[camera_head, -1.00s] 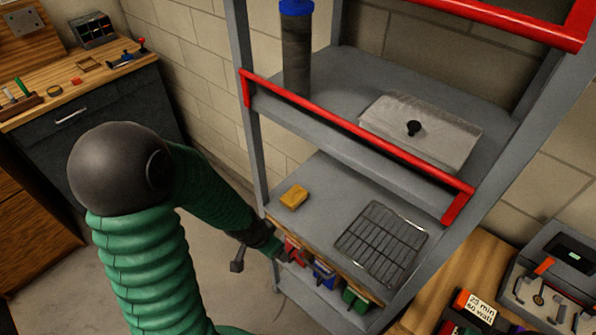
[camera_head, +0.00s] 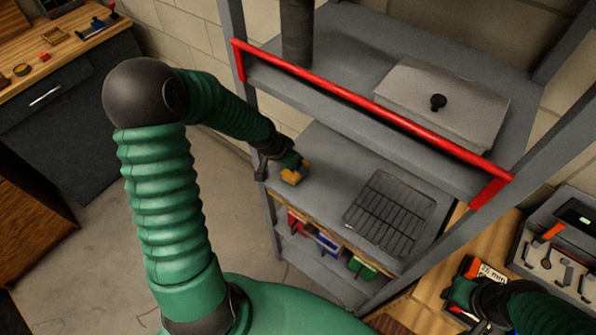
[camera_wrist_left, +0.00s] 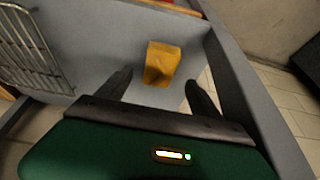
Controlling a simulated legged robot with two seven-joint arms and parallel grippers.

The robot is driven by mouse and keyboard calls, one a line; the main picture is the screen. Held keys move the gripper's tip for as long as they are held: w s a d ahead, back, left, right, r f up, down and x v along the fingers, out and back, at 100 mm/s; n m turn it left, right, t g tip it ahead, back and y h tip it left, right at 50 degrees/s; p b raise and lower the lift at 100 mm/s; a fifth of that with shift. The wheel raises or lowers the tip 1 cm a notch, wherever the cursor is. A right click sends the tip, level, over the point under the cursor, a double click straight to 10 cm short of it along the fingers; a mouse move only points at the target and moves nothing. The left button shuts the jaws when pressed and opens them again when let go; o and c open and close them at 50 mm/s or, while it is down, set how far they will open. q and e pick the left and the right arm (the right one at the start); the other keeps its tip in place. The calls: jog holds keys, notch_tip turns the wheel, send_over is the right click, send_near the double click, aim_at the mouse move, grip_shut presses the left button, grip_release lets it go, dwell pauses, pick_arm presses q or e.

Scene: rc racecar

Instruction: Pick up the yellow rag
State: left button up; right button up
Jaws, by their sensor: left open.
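The yellow rag (camera_head: 291,178) is a small folded block on the grey middle shelf, near its left end. In the left wrist view the rag (camera_wrist_left: 162,62) lies just ahead of and between the two dark fingers. My left gripper (camera_head: 288,170) is open above the rag and partly covers it in the head view; its fingers (camera_wrist_left: 158,80) stand apart on either side with a gap to the rag. My right gripper (camera_head: 462,300) is low at the right, over the wooden bench; its jaws are too dark to read.
A wire rack (camera_head: 390,215) lies on the same shelf to the right. Above is an upper shelf with a red rail (camera_head: 370,108) and a grey lidded box (camera_head: 440,105). Red, blue and green bins (camera_head: 324,241) sit below. A shelf post (camera_head: 238,90) stands close to my left arm.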

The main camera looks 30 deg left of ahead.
aim_at(294, 178)
pick_arm(q)
jog(key=shift+w+a+f+b, duration=0.15)
jog(key=shift+a+f, duration=0.1)
jog(key=shift+f, duration=0.25)
jog(key=shift+w+a+f+b, duration=0.1)
jog(key=shift+a+f+b, duration=0.1)
jog(key=shift+f, duration=0.25)
jog(key=shift+w+d+f, duration=0.25)
jog(key=shift+d+f, duration=0.1)
jog(key=shift+f, duration=0.3)
jog(key=shift+w+d+f, duration=0.25)
jog(key=shift+d+f, duration=0.05)
jog(key=shift+f, duration=0.3)
jog(key=shift+w+f, duration=0.2)
jog(key=shift+w, duration=0.2)
jog(key=shift+s+a+r, duration=0.2)
jog(key=shift+s+a, duration=0.1)
jog(key=shift+s, duration=0.05)
jog(key=c, duration=0.7)
jog(key=shift+w+d, duration=0.1)
jog(key=shift+d, duration=0.2)
jog(key=c, duration=0.7)
